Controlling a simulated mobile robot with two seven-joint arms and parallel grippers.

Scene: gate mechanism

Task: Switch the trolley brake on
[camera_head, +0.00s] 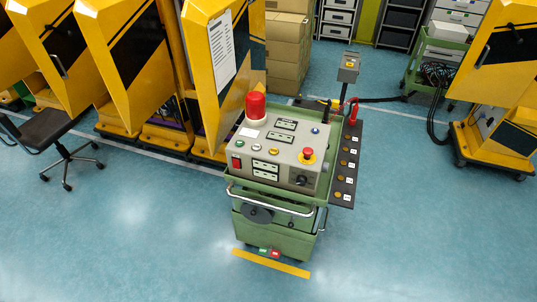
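The trolley (274,230) is a green cart with a rail handle (262,205) along its front edge, and it stands in the middle of the floor. Low on its front is a small pair of pedals, one green (263,250) and one red (275,253), just behind a yellow floor stripe (270,263). Which pedal is pressed is too small to tell. A grey control box (272,152) with a red beacon, buttons and a red knob sits on top of the trolley. Neither of my grippers is in view.
Yellow machine cabinets (125,60) stand behind and left of the trolley, and another yellow unit (497,90) stands at right. A wheeled stool (55,135) is at left. A dark panel with several buttons (346,165) adjoins the trolley's right side. The floor in front is clear.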

